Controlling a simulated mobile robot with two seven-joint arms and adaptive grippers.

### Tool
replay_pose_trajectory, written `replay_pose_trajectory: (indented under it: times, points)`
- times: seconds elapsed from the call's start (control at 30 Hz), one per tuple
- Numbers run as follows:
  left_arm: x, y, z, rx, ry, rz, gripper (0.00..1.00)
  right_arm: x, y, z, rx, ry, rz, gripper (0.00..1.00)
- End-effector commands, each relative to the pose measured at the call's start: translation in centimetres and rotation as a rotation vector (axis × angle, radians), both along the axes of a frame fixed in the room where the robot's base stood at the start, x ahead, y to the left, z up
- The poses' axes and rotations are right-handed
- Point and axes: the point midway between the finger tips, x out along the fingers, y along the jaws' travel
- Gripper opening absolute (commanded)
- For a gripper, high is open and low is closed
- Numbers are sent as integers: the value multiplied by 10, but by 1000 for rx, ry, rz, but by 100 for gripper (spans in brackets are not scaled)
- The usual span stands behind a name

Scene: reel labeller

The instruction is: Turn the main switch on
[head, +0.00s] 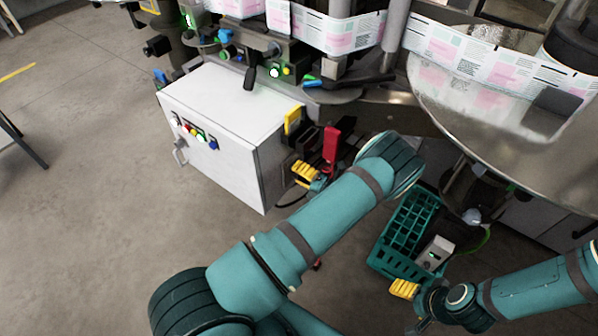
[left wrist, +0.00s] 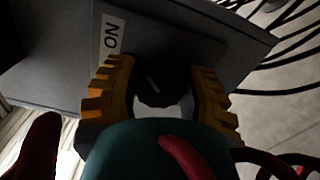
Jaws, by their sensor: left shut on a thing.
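The main switch is a dark round knob (left wrist: 152,88) with a short pale line on its face, seen in the left wrist view on a grey panel. An ON label (left wrist: 110,36) is beside it at the upper left. My left gripper (left wrist: 157,80) has its yellow ribbed fingers on either side of the knob and is shut on it. In the head view my left gripper (head: 306,172) is at the right side of the white cabinet (head: 215,95), and the knob is hidden there. My right gripper (head: 405,289) is low at the lower right, away from the cabinet; its finger opening is unclear.
A green crate (head: 385,262) stands on the floor with a small grey box (head: 434,254) at it. The labelling machine with its printed label web (head: 490,65) fills the back. Dark cables run at the right in the wrist view. Floor left of the cabinet is clear.

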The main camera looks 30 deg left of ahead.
Motion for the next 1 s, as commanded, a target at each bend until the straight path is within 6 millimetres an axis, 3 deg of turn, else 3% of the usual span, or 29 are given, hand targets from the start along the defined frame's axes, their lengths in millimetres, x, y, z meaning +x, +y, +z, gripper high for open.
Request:
replay_pose_trajectory:
  times: [0.1,0.13,0.2,0.63,1.0]
  points:
    - [2,0,2,2,-4,-4,6,0,0,0,0,0,0,70]
    - [2,0,2,2,-4,-4,48,0,0,0,0,0,0,70]
    - [2,0,2,2,-4,-3,73,0,0,0,0,0,0,70]
    - [1,-7,0,-1,-3,-3,75,0,0,0,0,0,0,70]
    - [-4,-75,0,1,-3,-5,75,0,0,0,0,0,0,70]
